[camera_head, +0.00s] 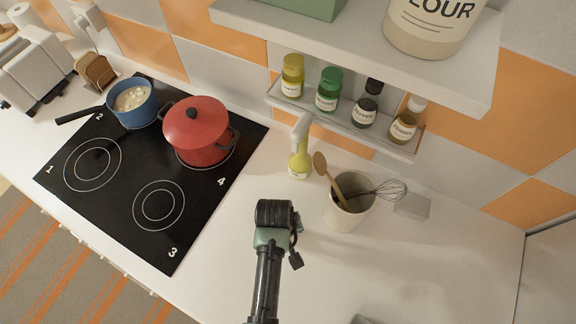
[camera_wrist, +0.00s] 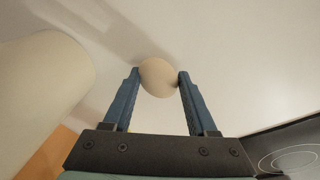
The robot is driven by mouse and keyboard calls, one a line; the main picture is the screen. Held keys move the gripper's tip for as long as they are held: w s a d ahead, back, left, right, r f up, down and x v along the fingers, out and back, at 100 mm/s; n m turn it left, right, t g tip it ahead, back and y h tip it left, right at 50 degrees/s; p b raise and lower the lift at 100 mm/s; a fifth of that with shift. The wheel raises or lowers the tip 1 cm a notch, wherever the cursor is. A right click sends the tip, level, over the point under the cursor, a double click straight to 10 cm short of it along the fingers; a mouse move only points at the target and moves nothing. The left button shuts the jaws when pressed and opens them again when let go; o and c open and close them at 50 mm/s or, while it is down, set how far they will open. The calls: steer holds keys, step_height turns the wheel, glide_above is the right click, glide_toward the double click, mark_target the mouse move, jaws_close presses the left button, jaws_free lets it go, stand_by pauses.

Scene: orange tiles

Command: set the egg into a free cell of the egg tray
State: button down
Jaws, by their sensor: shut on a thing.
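My gripper (camera_wrist: 159,74) is shut on a pale beige egg (camera_wrist: 158,82), which sits between the two blue fingertips in the wrist view. White counter shows behind the egg; its height above the counter is hard to tell. In the head view my arm reaches over the counter between the cooktop and the utensil crock; the fingers and the egg are hidden there. I see no egg tray in either view.
A cream crock (camera_head: 343,215) with a wooden spoon and whisk stands right of my arm; it looms at left in the wrist view (camera_wrist: 40,85). A yellow bottle (camera_head: 299,163) stands behind. The black cooktop (camera_head: 110,190) holds a red pot (camera_head: 196,130) and blue pan (camera_head: 137,110).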

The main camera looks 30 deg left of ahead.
steer(key=shift+f, duration=0.2)
steer(key=shift+c, duration=1)
jaws_free()
steer(key=shift+r, duration=0.1)
